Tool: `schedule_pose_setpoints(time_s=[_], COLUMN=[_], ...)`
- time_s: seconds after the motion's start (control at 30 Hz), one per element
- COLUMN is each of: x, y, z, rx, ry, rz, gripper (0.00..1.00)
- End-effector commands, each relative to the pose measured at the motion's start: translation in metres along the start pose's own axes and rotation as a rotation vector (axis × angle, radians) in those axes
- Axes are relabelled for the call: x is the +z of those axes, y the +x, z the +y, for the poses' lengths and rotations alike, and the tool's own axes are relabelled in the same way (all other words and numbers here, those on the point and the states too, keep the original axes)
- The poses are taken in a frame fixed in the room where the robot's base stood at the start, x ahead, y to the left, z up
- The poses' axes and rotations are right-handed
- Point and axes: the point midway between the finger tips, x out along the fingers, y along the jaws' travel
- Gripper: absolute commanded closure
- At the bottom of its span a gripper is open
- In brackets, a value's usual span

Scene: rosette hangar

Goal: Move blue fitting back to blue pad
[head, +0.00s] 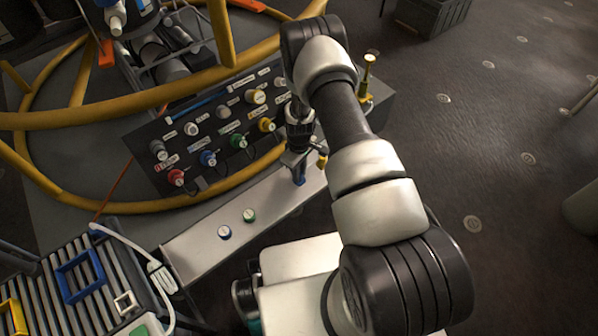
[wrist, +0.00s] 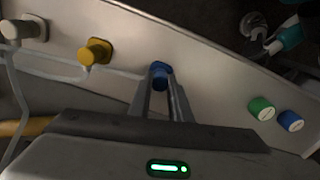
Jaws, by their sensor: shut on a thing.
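The blue fitting (wrist: 160,70) is between my gripper's fingertips (wrist: 160,86) in the wrist view, and the jaws are shut on it. In the head view my gripper (head: 297,162) points down at the pale ledge (head: 196,246), with a bit of blue (head: 299,181) under its tips. The fitting is at or just above the ledge surface. Blue shows around its foot, but I cannot clearly separate the blue pad from the fitting or tell whether they touch.
A yellow fitting (wrist: 95,52) and a whitish fitting (wrist: 26,28) stand left on the ledge, with grey tubing beside them. Green (wrist: 261,108) and blue (wrist: 290,121) caps stand right. A black panel (head: 215,130) with coloured knobs and yellow rails (head: 130,112) lie behind.

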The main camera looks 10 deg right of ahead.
Motion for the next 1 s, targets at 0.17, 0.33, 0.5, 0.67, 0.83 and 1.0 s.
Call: schedule_pose_setpoints(time_s=[0.17, 0.33, 0.5, 0.67, 0.83, 1.0], x=[0.0, 0.0, 0.0, -0.001, -0.001, -0.001], y=[0.0, 0.0, -0.002, -0.022, -0.062, -0.104], z=[0.0, 0.0, 0.0, 0.001, 0.001, 0.001], rx=[0.0, 0.0, 0.0, 0.001, 0.002, 0.001], ry=[0.0, 0.0, 0.0, 0.0, 0.0, 0.001], rz=[0.0, 0.0, 0.0, 0.002, 0.003, 0.002], gripper=[0.64, 0.6, 0.6, 0.6, 0.6, 0.6])
